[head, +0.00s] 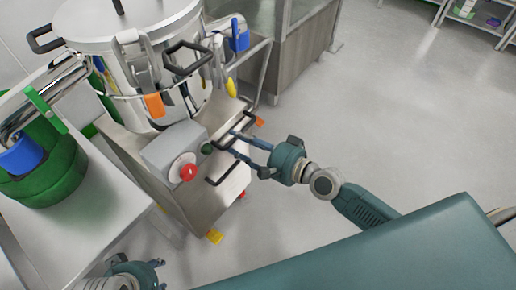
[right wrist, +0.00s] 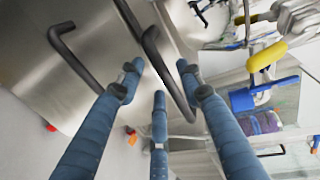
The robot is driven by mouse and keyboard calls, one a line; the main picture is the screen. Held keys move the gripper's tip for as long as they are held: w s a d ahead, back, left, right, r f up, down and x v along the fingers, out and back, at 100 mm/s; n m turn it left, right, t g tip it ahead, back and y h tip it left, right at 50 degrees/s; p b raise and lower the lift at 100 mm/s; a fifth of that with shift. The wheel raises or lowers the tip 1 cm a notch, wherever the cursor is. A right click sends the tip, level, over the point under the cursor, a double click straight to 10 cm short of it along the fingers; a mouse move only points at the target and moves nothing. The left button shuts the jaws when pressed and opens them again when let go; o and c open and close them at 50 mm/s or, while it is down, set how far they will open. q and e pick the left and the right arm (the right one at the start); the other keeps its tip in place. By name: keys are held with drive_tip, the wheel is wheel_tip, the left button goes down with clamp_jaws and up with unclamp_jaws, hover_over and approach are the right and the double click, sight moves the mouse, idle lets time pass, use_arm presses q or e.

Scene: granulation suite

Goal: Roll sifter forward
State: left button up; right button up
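The sifter (head: 150,85) is a steel drum with a lid, clamps and black handles, on a wheeled steel cart body (head: 205,195). A grey control box (head: 175,150) with a red button is on its near side. My right gripper (head: 230,145) is at the cart's right side, by the black bar handles. In the right wrist view its fingers (right wrist: 160,85) are spread, with a black handle (right wrist: 168,72) between them; I cannot tell whether they touch it. My left gripper (head: 155,272) is at the bottom left, partly cut off, its fingers unclear.
A steel table (head: 90,205) stands close on the left, with a green drum-shaped part (head: 50,170) and blue fitting. A glass-sided cabinet (head: 300,55) stands behind the sifter. A shelf (head: 480,15) is at the far right. The floor (head: 400,110) to the right is clear.

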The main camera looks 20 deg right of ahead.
drive_tip(key=v, duration=1)
drive_tip(key=shift+s, duration=0.2)
drive_tip(key=shift+d, duration=0.1)
